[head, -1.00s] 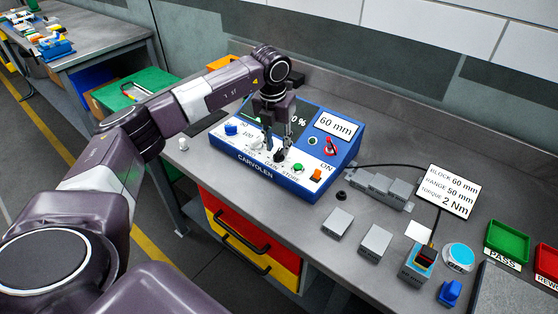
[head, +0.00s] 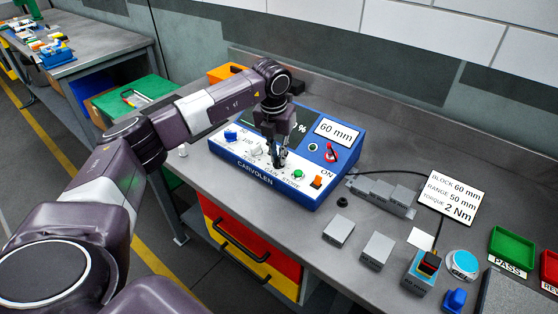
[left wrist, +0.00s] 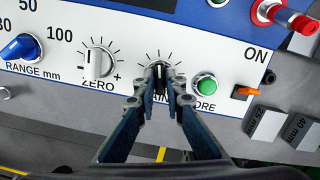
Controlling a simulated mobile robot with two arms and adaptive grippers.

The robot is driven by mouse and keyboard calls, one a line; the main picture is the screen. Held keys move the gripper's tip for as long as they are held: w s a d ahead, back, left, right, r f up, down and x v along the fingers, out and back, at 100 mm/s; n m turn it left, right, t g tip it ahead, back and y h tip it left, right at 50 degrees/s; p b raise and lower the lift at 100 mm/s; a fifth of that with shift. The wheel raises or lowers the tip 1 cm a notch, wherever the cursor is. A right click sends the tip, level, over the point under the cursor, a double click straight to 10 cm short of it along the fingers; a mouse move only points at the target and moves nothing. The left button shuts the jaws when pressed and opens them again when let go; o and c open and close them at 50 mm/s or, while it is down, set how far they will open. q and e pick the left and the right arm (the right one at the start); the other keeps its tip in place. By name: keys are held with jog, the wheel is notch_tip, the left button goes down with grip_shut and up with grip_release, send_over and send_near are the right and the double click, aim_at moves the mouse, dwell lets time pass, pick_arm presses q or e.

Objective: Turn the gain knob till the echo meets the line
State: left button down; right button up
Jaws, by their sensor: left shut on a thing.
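The blue and white CARVOLEN instrument (head: 330,165) stands on the bench. Its gain knob (left wrist: 160,72) is small and dark, with tick marks around it, and the label below is partly covered. My left gripper (head: 279,162) points down at the panel. In the left wrist view its fingertips (left wrist: 160,75) are shut on the knob from both sides. The screen (head: 258,121) is mostly hidden behind my arm; only part of a percent reading shows, and I cannot see the echo or the line. My right gripper is not in view.
Beside the gain knob are the grey ZERO knob (left wrist: 98,60) and green STORE button (left wrist: 205,86). The blue RANGE knob (left wrist: 22,46), orange ON switch (left wrist: 244,90) and red connector (left wrist: 283,14) are farther off. Grey blocks (head: 338,231) lie on the bench to the right.

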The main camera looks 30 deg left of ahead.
pick_arm(q)
jog(key=n, duration=0.2)
jog(key=shift+n+p, duration=0.3)
jog(key=shift+n+y, duration=0.3)
jog(key=shift+n, duration=0.7)
jog(key=shift+d, duration=0.1)
jog(key=shift+n, duration=0.5)
jog(key=c, duration=1.9)
grip_release()
jog(key=shift+r+p, duration=2.45)
jog(key=shift+r, duration=1.1)
